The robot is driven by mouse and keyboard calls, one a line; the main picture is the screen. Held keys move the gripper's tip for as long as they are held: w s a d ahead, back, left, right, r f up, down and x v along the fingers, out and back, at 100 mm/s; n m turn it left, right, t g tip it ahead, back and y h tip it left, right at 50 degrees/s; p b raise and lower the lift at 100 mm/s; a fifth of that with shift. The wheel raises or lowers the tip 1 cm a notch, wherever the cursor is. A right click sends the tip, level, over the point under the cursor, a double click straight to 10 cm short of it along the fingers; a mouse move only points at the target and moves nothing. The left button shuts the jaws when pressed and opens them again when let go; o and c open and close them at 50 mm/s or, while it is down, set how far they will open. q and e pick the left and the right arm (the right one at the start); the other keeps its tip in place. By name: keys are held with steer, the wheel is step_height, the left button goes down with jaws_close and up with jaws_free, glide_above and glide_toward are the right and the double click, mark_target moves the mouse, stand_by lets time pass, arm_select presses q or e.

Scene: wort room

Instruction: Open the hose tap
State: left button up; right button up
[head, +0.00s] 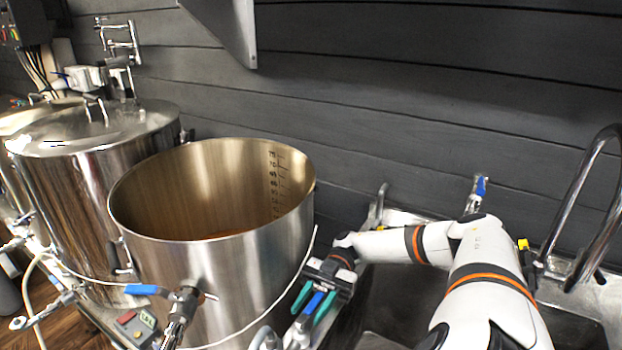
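A tap with a blue lever (312,303) stands low at the left edge of the sink, right of the open kettle. My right gripper (309,306) reaches down over it from the right. Its two teal fingers are apart, one on each side of the blue lever. I cannot tell whether either finger touches it. The tap's body below is partly hidden by the gripper. A second blue-handled tap (481,186) is at the wall behind the sink, with its lower part hidden by my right arm. My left gripper is not in view.
An open steel kettle (225,270) stands close left of the gripper, with a blue-handled valve (142,290) at its front. A lidded kettle (95,170) is behind it. The dark sink (385,300) lies under my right arm. A curved faucet (590,190) rises at the right.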

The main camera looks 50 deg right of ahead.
mark_target(311, 306)
steer(key=shift+r, duration=0.1)
step_height(311, 306, up, 10)
steer(key=shift+f, duration=0.1)
stand_by(0.3)
stand_by(0.4)
